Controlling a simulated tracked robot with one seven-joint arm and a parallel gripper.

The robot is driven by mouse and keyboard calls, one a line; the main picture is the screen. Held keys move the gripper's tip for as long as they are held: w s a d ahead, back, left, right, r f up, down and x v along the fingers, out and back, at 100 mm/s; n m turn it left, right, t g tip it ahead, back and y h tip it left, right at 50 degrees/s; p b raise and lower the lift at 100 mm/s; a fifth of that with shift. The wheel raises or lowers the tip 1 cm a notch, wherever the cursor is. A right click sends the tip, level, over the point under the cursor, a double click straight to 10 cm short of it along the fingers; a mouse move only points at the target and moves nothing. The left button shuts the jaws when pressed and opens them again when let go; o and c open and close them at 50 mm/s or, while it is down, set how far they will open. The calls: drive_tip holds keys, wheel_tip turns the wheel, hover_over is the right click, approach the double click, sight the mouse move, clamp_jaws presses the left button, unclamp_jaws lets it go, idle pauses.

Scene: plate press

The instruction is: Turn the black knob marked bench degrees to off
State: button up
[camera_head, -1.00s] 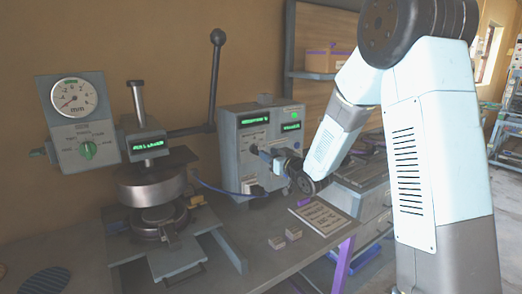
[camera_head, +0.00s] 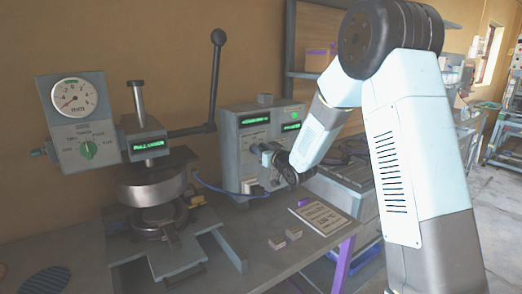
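The grey control box (camera_head: 240,133) with two green displays stands at the back of the bench, right of the press. The black knob marked bench degrees cannot be made out; the box's lower right front is covered by my arm. My gripper (camera_head: 263,154) is small in view, close in front of the box's face and pointing left toward it. I cannot tell whether it touches anything on the box, or whether its fingers are open or shut.
A press (camera_head: 152,188) with a tall black lever (camera_head: 215,80) stands to the left. A gauge panel (camera_head: 78,120) with a green knob (camera_head: 88,150) is beside it. A blue cable (camera_head: 215,188) runs to the box.

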clamp_jaws()
drive_tip(key=shift+n, duration=0.3)
drive_tip(key=shift+s+a+f+n, duration=0.15)
drive_tip(key=shift+a+f+n, duration=0.15)
drive_tip(key=shift+n, duration=2.55)
drive_tip(key=shift+s+a+f+n, duration=0.2)
drive_tip(key=shift+f+n, duration=0.1)
drive_tip(key=shift+n, duration=2.6)
drive_tip(key=shift+s+a+f+n, duration=0.2)
drive_tip(key=shift+f+n, duration=0.1)
drive_tip(key=shift+n, duration=2.55)
drive_tip(key=shift+f, duration=0.1)
unclamp_jaws()
drive_tip(key=o, duration=0.3)
drive_tip(key=shift+w, duration=0.1)
